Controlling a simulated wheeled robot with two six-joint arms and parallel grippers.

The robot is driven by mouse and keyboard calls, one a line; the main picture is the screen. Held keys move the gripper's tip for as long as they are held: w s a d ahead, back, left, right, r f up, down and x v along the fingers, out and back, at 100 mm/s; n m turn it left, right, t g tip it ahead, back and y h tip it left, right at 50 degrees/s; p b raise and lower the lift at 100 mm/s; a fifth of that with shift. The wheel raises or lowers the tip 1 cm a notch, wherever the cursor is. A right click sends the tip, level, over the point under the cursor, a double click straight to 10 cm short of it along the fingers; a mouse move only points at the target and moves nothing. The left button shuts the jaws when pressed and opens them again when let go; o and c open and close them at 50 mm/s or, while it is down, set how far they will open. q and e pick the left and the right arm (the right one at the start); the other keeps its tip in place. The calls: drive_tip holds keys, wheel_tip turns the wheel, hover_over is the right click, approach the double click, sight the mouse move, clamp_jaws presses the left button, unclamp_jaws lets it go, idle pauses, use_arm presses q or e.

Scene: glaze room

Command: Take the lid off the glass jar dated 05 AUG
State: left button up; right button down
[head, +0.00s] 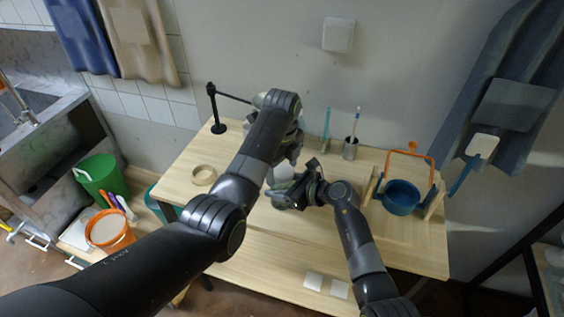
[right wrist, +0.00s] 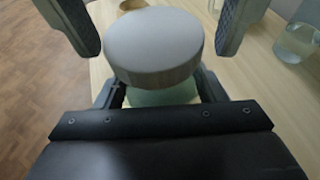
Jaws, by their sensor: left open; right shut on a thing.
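A jar with a wide pale grey lid (right wrist: 154,45) stands upright in the right wrist view, its greenish glass body (right wrist: 160,96) showing below the lid. The lid is on the jar. My right gripper (right wrist: 160,92) is shut on the jar's body, one finger on each side. My left gripper's open fingers (right wrist: 155,22) are on either side of the lid, apart from it. In the head view, the lid (head: 284,172) shows between my left gripper (head: 287,160) and my right gripper (head: 294,192). No date is readable; most of the jar is hidden.
Another glass jar (right wrist: 298,40) stands nearby on the wooden table. A blue pot (head: 402,197) stands at the right, a steel cup with a brush (head: 350,149) at the back, a tan ring (head: 203,175) and black stand (head: 218,125) at the left. The table front is mostly clear.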

use_arm(q)
drive_tip(key=shift+c, duration=0.4)
drive_tip(key=c, duration=0.9)
drive_tip(key=n, duration=0.4)
drive_tip(key=shift+n, duration=0.3)
drive_tip(key=n, duration=0.5)
drive_tip(key=shift+n, duration=0.3)
drive_tip(key=o, duration=1.1)
drive_tip(key=shift+c, duration=0.2)
drive_tip(key=shift+r, duration=0.1)
